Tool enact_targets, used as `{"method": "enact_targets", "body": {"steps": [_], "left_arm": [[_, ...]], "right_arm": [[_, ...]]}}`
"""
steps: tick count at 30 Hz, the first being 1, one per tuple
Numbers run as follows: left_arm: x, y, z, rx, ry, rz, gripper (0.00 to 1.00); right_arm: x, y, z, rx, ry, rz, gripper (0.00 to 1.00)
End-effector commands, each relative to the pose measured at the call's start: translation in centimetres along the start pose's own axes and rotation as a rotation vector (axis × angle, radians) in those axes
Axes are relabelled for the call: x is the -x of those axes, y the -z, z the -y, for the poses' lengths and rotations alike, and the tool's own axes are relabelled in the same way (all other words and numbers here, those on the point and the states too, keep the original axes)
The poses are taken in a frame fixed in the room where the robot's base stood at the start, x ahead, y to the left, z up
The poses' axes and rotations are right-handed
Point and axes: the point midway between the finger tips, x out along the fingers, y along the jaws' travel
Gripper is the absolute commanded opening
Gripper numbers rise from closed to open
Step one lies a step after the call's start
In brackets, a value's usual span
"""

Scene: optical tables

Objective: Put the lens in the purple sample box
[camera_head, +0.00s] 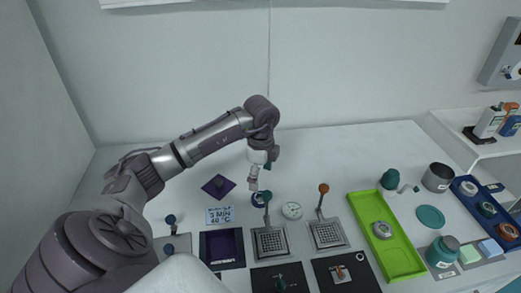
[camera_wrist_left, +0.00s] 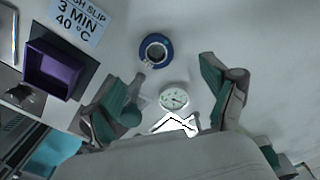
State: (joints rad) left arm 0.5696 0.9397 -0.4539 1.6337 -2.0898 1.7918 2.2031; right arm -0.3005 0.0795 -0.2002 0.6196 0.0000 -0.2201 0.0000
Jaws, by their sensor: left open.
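The purple sample box (camera_head: 239,248) is an open, dark square box at the front left of the table. It also shows in the left wrist view (camera_wrist_left: 30,74), and its inside looks empty. A small blue ring with a dark centre (camera_head: 257,203) lies on the table; it shows in the left wrist view (camera_wrist_left: 143,48) too. It may be the lens, but I cannot tell surely. My left gripper (camera_head: 254,183) is open above the table close to this ring. In the left wrist view its fingers (camera_wrist_left: 168,95) are apart with nothing gripped. My right gripper is not seen.
A white dial (camera_head: 291,210) lies beside the ring. Levers with teal (camera_head: 267,196) and orange (camera_head: 323,188) knobs rise from grid plates. A purple lid-like square (camera_head: 212,190) lies behind the box. A green tray (camera_head: 399,264) and a blue rack (camera_head: 476,202) stand right.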

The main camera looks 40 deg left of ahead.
Motion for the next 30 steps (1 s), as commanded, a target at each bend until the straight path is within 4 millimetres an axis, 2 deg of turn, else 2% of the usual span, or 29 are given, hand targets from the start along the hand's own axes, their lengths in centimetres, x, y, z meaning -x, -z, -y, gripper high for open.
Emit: {"method": "enact_targets", "body": {"steps": [3, 11, 15, 19, 28, 30], "left_arm": [[-1.8, 0.1, 0.0, -0.001, -0.002, -0.001, 0.85], [-3.7, 0.0, -0.3, -0.001, -0.003, -0.001, 0.85], [-5.7, -0.1, -0.8, -0.001, -0.004, -0.001, 0.85], [-7.5, -0.1, -0.7, -0.001, -0.002, -0.002, 0.85], [-8.1, -0.1, -0.6, -0.003, 0.002, -0.001, 0.85], [-8.1, -0.1, -0.6, -0.003, 0.002, -0.001, 0.74]], "right_arm": [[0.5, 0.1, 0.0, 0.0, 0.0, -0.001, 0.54], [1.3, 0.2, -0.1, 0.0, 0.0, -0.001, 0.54], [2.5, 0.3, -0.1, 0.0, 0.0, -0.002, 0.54], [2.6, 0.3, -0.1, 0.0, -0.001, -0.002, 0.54], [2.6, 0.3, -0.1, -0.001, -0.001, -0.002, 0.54], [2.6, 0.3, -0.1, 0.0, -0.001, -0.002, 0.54]]}}
